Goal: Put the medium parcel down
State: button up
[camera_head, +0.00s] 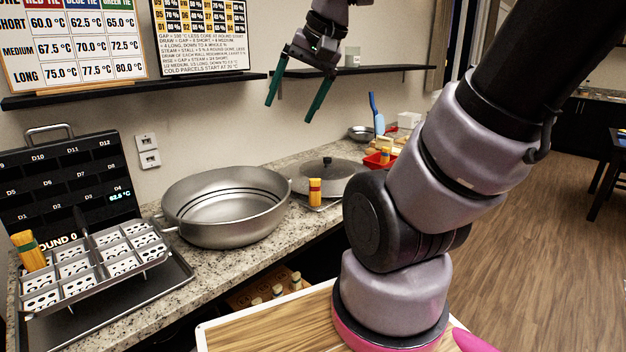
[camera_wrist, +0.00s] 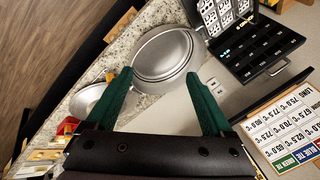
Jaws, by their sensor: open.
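My gripper (camera_head: 292,108) is open and empty, raised high above the counter by the wall; its green fingers also show in the wrist view (camera_wrist: 158,75). A yellow parcel with a dark green tie (camera_head: 28,251) stands tilted at the left end of the slotted rack (camera_head: 97,262). Another small yellow parcel (camera_head: 385,155) is by the red tray. I cannot tell which is the medium parcel. The stockpot looks empty; it also shows in the wrist view (camera_wrist: 166,56).
A dark display case (camera_head: 68,180) stands behind the rack. A red tray (camera_head: 378,160) and a blue-handled tool (camera_head: 377,115) are farther back. A shelf (camera_head: 180,87) runs along the wall. Several parcels sit below the counter (camera_head: 277,290).

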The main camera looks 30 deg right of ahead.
jog(key=w+d+f+m+y, duration=0.2)
jog(key=w+f+m+y, duration=0.35)
jog(key=w+f, duration=0.25)
jog(key=w+d+f+m+y, duration=0.3)
jog(key=w+f+m+y, duration=0.2)
jog(key=w+f+m, duration=0.3)
jog(key=m+t+h, duration=0.7)
jog(key=m+t, duration=0.5)
jog(key=m, duration=0.1)
send_near(319, 188)
jog(key=x, duration=0.4)
jog(key=r+x, duration=0.1)
jog(key=x, duration=0.1)
jog(key=shift+w+a, duration=0.2)
jog(key=shift+a, duration=0.25)
jog(key=shift+d+f+x, duration=0.1)
jog(key=shift+f+x, duration=0.05)
jog(key=shift+x, duration=0.75)
jog(key=shift+d+f+x, duration=0.15)
jog(key=shift+x, duration=0.7)
jog(key=shift+d+f+x, duration=0.1)
jog(key=shift+x, duration=0.8)
jog(key=shift+w, duration=0.1)
grip_shut()
